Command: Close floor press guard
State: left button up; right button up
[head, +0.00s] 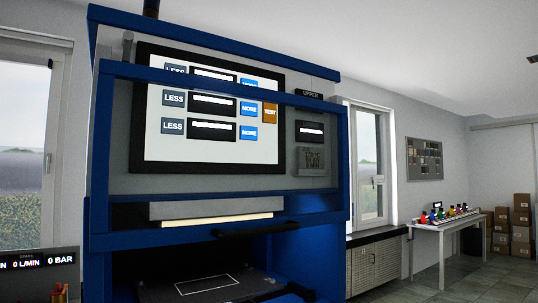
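The floor press (318,250) is a large blue machine filling the left and middle of the head view. Its guard is a blue frame (98,160) with a see-through panel, standing raised in front of the screen. A dark bar handle (262,230) sits along the guard's lower edge. Below that edge the press opening is uncovered, and a dark press bed (225,285) with a white outlined rectangle shows inside. Neither of my grippers can be made out in this view.
A screen (215,115) with LESS and MORE buttons is behind the guard panel. A readout box (38,262) stands at lower left. At right are a low cabinet (376,264), a white table (447,226) with small coloured items and stacked cartons (521,225). Open floor shows at lower right.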

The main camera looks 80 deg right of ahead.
aim_at(102, 240)
jog(key=z, duration=2.3)
